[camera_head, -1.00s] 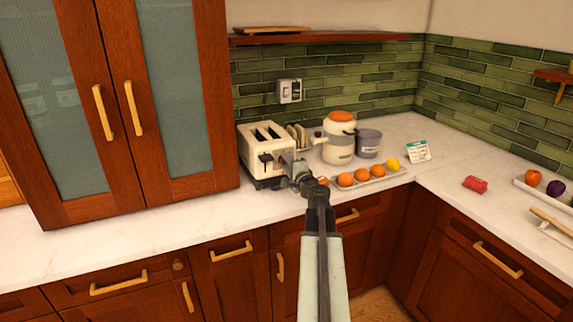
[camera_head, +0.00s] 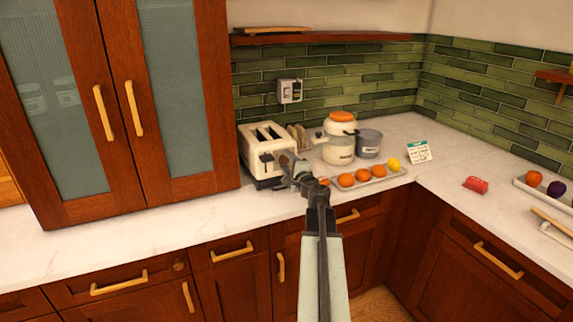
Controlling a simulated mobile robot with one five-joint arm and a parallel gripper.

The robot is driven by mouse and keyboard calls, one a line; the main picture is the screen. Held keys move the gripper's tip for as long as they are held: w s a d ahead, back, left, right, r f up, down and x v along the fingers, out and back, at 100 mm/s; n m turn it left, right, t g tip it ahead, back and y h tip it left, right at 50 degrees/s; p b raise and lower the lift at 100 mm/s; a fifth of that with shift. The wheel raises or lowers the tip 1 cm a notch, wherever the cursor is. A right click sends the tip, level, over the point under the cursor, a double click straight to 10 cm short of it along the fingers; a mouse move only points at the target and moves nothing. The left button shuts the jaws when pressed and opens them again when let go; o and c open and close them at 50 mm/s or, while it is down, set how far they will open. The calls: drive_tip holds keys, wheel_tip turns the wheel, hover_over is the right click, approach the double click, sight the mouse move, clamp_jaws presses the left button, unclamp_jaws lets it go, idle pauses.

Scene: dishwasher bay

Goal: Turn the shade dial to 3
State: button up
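A cream two-slot toaster (camera_head: 266,145) stands on the counter against the green tiled wall. A dark lever shows on its front face. The shade dial cannot be made out; my gripper and wrist cover the right part of the toaster's front. My gripper (camera_head: 287,158) is at the toaster's front right, close to the face. Whether it touches the toaster cannot be seen. Its fingers are too small and dark to tell whether they are open or shut.
A tray of oranges and a lemon (camera_head: 393,163) lies right of my arm. A tall cabinet (camera_head: 160,90) stands close on the left. The front left counter (camera_head: 130,236) is clear.

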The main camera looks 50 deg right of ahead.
drive_tip(key=shift+s, duration=0.15)
drive_tip(key=v, duration=0.7)
drive_tip(key=shift+s+a, duration=0.2)
drive_tip(key=shift+s, duration=0.05)
drive_tip(key=shift+s+f, duration=0.1)
